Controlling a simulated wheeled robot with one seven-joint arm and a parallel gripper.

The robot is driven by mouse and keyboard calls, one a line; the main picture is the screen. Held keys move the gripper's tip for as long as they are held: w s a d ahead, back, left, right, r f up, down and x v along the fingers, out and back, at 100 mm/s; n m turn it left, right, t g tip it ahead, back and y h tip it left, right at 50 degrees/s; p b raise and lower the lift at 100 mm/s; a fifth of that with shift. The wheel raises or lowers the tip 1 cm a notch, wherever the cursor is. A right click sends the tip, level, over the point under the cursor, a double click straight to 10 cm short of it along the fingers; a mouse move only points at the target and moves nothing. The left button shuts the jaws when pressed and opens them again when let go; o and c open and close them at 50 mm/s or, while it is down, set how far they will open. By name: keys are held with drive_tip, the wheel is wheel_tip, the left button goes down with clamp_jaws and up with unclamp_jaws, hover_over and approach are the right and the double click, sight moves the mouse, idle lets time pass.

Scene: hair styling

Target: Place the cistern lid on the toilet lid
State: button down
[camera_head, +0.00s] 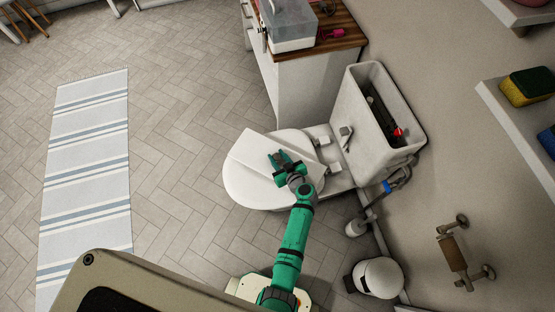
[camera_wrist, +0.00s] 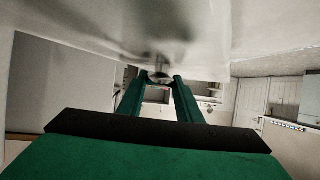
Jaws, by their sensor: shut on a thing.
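The cistern lid (camera_head: 257,148) is a flat white slab lying over the toilet lid (camera_head: 238,188), turned at an angle to it. Whether it rests flat or hovers slightly is hard to tell. My gripper (camera_head: 279,158) is at the cistern lid and shut on it. In the wrist view, the white lid surface (camera_wrist: 240,30) fills the top, and my gripper's fingers (camera_wrist: 160,78) close at a small metallic knob on it. The toilet lid is down and partly covered by the slab and my arm. The cistern (camera_head: 350,125) stands open behind, its dark and red inner parts showing.
A white cabinet (camera_head: 300,90) with a wooden top stands beside the toilet. A white lidded bin (camera_head: 378,277) and a wall-mounted paper holder (camera_head: 455,254) are at lower right. A striped rug (camera_head: 88,170) lies left, with clear floor between.

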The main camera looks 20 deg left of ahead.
sight(278, 160)
drive_tip(key=shift+w+f, duration=0.2)
drive_tip(key=shift+f, duration=1.4)
drive_tip(key=c, duration=1.3)
unclamp_jaws()
drive_tip(key=shift+f, duration=0.15)
drive_tip(key=shift+s, duration=0.1)
